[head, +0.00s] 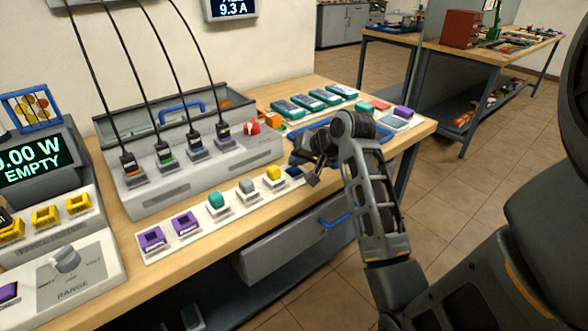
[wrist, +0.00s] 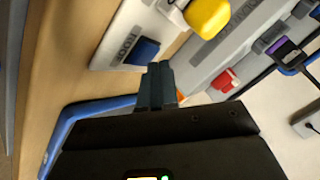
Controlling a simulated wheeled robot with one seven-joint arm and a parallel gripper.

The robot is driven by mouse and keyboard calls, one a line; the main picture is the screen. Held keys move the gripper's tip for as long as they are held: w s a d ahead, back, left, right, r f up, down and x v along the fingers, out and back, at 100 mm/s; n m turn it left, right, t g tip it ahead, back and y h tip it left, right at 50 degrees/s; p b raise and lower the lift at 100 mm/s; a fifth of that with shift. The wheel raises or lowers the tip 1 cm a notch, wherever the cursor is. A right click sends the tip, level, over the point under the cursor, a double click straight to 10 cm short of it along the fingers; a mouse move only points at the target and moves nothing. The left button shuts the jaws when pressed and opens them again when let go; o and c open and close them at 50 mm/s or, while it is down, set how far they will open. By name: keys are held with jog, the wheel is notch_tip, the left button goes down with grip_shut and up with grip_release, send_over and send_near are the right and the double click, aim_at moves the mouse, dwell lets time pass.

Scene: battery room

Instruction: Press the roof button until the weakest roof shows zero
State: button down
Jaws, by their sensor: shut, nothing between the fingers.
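The roof button is a dark blue block (head: 293,171) at the right end of the white button strip (head: 163,254). In the wrist view the blue button (wrist: 142,50) sits beside a printed label that seems to read ROOF. My gripper (head: 311,180) is shut and empty, just right of the button in the head view. In the wrist view its fingertips (wrist: 158,70) lie right at the button's lower edge. I cannot tell if they touch it. A display (head: 35,162) at the left reads "0.00 W" and "EMPTY", its left side cut off.
A yellow button (head: 273,173) stands beside the blue one, with grey, teal and purple ones further left. Behind the strip is a grey unit (head: 200,168) with black cables and a red knob (head: 252,128). Teal packs (head: 322,97) lie behind. A wall display (head: 232,8) reads 9.3 A.

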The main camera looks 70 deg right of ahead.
aim_at(297, 170)
jog(key=shift+f, duration=0.4)
dwell(0.3)
jog(key=shift+r, duration=0.1)
jog(key=shift+r+p, duration=0.75)
jog(key=shift+p, duration=0.25)
notch_tip(297, 170, up, 5)
jog(key=p, duration=0.5)
dwell(0.9)
